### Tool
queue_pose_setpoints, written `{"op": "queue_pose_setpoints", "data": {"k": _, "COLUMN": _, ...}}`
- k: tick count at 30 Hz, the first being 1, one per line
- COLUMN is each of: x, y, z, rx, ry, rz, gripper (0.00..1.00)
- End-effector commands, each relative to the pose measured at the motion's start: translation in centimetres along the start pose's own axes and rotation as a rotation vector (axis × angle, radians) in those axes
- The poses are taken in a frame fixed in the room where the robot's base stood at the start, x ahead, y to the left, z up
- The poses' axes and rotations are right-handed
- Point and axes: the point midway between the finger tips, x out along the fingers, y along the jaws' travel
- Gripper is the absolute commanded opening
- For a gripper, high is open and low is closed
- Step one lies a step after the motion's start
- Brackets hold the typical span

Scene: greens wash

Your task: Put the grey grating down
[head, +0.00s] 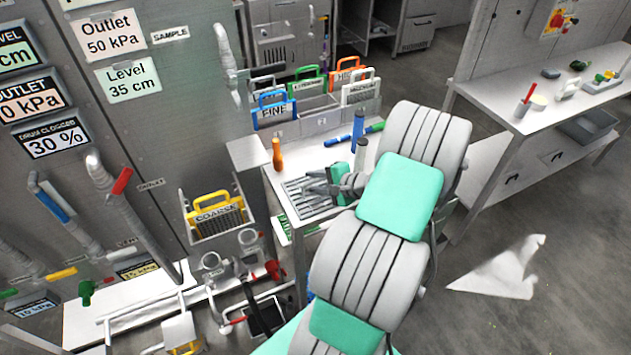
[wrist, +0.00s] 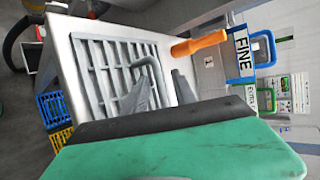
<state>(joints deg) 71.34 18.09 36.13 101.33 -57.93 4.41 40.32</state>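The grey grating (wrist: 112,62), a slatted metal panel, lies flat on the pale worktop (wrist: 66,40) in the wrist view. In the head view the grating (head: 302,197) is near the worktop's front left, partly covered by my gripper. My gripper (wrist: 160,84) is right over the grating, its two dark fingers apart. A bent grey bar, seemingly the grating's handle (wrist: 158,76), shows between the fingers. A gap shows beside the right finger; whether the left one touches the bar is unclear. The gripper also shows in the head view (head: 318,184).
An orange-handled tool (wrist: 200,44) stands close by the grating, also in the head view (head: 277,153). Behind are the blue FINE frame (head: 273,110) and other coloured frames in a rack. A yellow COARSE frame (head: 215,214) sits in a left bin.

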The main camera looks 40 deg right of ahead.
Motion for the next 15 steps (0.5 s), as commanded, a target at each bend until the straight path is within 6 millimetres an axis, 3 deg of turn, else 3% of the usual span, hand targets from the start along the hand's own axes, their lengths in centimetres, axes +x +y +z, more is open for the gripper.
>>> {"op": "queue_pose_setpoints", "data": {"k": 8, "x": -1.1, "y": -0.1, "z": -0.1, "rx": 0.001, "ry": 0.005, "rz": -0.001, "gripper": 0.32}}
{"op": "queue_pose_setpoints", "data": {"k": 15, "x": -6.8, "y": 0.0, "z": -0.2, "rx": 0.000, "ry": 0.008, "rz": -0.002, "gripper": 0.32}}
